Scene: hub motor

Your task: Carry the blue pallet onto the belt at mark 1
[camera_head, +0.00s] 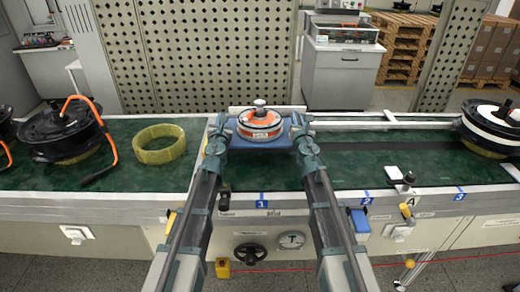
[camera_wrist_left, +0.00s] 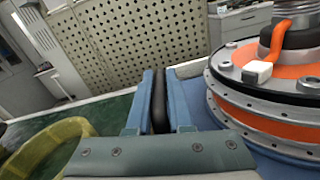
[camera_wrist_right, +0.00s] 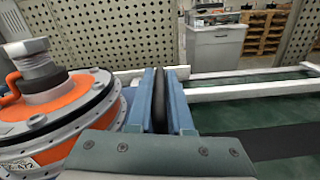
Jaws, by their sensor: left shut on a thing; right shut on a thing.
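The blue pallet (camera_head: 262,146) carries an orange and silver hub motor (camera_head: 261,122) and is at the belt (camera_head: 330,165), behind the blue mark 1 (camera_head: 262,199). I cannot tell whether its underside touches the belt. My left gripper (camera_head: 215,133) is shut at the pallet's left side, and my right gripper (camera_head: 302,133) is shut at its right side. In the wrist views, a dark bar shows between the left fingers (camera_wrist_left: 158,100) and between the right fingers (camera_wrist_right: 160,100). The motor sits beside the fingers in both.
A yellow-green ring (camera_head: 160,144) and a black wheel motor (camera_head: 62,135) with an orange cable lie left on the belt. Another wheel motor (camera_head: 492,128) stands far right, near mark 3 (camera_head: 460,194). The belt around mark 2 (camera_head: 367,201) is mostly clear. White rails run behind.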

